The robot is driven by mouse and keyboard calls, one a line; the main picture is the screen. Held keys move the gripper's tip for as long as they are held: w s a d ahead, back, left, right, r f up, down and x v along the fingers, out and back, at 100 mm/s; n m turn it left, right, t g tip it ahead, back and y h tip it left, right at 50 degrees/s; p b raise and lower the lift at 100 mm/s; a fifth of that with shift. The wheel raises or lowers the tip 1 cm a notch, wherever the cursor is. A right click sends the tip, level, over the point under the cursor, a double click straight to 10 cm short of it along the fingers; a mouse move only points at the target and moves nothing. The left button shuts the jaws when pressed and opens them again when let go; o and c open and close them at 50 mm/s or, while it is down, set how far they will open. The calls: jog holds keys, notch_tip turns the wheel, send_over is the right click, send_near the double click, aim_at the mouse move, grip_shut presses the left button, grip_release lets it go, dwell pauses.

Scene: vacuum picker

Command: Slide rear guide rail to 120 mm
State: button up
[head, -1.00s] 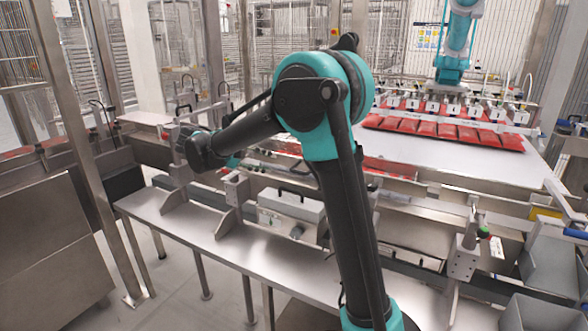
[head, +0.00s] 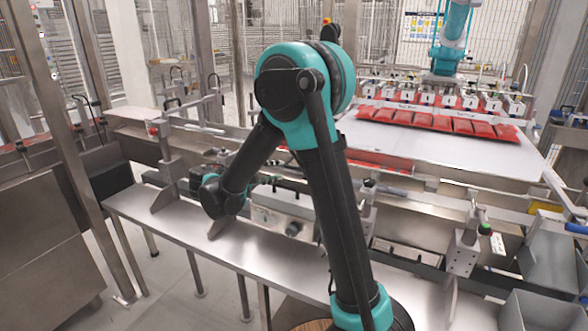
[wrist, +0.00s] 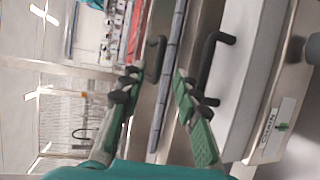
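My gripper (wrist: 157,74) is open in the wrist view, with its two green fingers apart and nothing held between them. Beyond the fingertips, a long dark segmented strip (wrist: 172,60) runs along a metal rail (wrist: 200,30). One black bar handle (wrist: 215,62) is beside the right finger, on a pale grey cover; another black handle (wrist: 158,55) is near the left finger. I cannot tell which rail is the rear guide rail, and no millimetre scale is readable. In the head view the gripper is mostly hidden behind my arm, near the conveyor.
A grey box (head: 283,212) with a knob sits by the conveyor in the head view. A steel ledge (head: 185,235) with upright brackets runs along the front. Red packs (head: 430,121) lie under a suction picker at the back. A bracket with a green-topped knob (head: 485,230) stands right.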

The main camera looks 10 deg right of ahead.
jog(key=x, duration=0.8)
jog(key=shift+w+d, duration=0.15)
jog(key=shift+d, duration=0.15)
jog(key=shift+c, duration=0.3)
grip_shut()
